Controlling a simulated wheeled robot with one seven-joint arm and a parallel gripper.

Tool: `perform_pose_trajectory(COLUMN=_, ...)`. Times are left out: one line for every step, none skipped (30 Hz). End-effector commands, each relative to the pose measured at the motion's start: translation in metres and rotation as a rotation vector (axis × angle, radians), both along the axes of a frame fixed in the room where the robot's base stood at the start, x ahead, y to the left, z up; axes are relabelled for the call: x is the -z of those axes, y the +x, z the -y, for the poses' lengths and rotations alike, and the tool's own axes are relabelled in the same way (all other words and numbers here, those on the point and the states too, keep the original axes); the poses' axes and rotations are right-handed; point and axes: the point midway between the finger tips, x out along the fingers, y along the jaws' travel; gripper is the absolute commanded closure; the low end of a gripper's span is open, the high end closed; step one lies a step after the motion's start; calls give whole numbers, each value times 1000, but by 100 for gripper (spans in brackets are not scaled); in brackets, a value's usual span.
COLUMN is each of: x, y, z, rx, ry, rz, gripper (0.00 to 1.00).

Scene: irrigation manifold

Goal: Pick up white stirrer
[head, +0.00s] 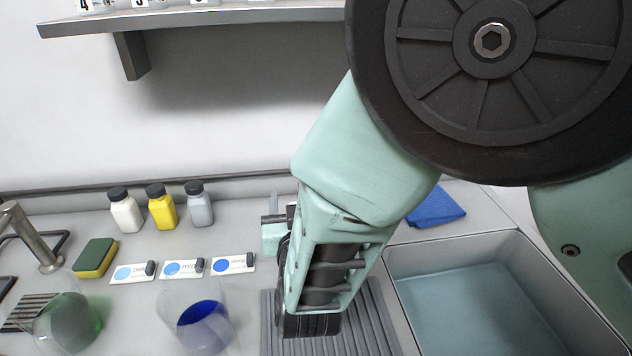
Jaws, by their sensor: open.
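I cannot make out a white stirrer in the head view; my arm covers much of the counter's middle, and what lies behind it is hidden. My mint and black arm reaches down from the upper right over a grey ridged mat (372,325). My gripper's fingertips do not show, as my own arm links block that area. Small black, grey and mint parts show at the arm's left side, but I cannot tell whether they belong to the gripper.
A clear beaker with blue liquid (203,325) and a flask with green liquid (68,325) stand at front left. Behind are labelled cards (183,269), a sponge (95,257) and small bottles (161,207). A basin (480,305) and blue cloth (436,206) are right; a shelf (200,17) hangs above.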

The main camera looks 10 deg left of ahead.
Motion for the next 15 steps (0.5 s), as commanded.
perform_pose_trajectory(x=0, y=3, z=-1, rx=0, ry=1, rz=0, gripper=47)
perform_pose_trajectory(x=0, y=4, z=-1, rx=0, ry=1, rz=-1, gripper=47)
perform_pose_trajectory(x=0, y=4, z=-1, rx=-1, ry=0, rz=-1, gripper=47)
perform_pose_trajectory(x=0, y=4, z=-1, rx=-1, ry=0, rz=-1, gripper=47)
perform_pose_trajectory(x=0, y=4, z=-1, rx=-1, ry=0, rz=-1, gripper=47)
perform_pose_trajectory(x=0, y=4, z=-1, rx=-1, ry=0, rz=-1, gripper=47)
perform_pose_trajectory(x=0, y=4, z=-1, rx=-1, ry=0, rz=-1, gripper=47)
perform_pose_trajectory(x=0, y=4, z=-1, rx=-1, ry=0, rz=-1, gripper=47)
perform_pose_trajectory(x=0, y=4, z=-1, rx=-1, ry=0, rz=-1, gripper=56)
perform_pose_trajectory(x=0, y=4, z=-1, rx=-1, ry=0, rz=-1, gripper=64)
perform_pose_trajectory(x=0, y=4, z=-1, rx=-1, ry=0, rz=-1, gripper=72)
perform_pose_trajectory(x=0, y=4, z=-1, rx=-1, ry=0, rz=-1, gripper=83)
perform_pose_trajectory(x=0, y=4, z=-1, rx=-1, ry=0, rz=-1, gripper=92)
perform_pose_trajectory(x=0, y=4, z=-1, rx=-1, ry=0, rz=-1, gripper=96)
perform_pose_trajectory(x=0, y=4, z=-1, rx=-1, ry=0, rz=-1, gripper=96)
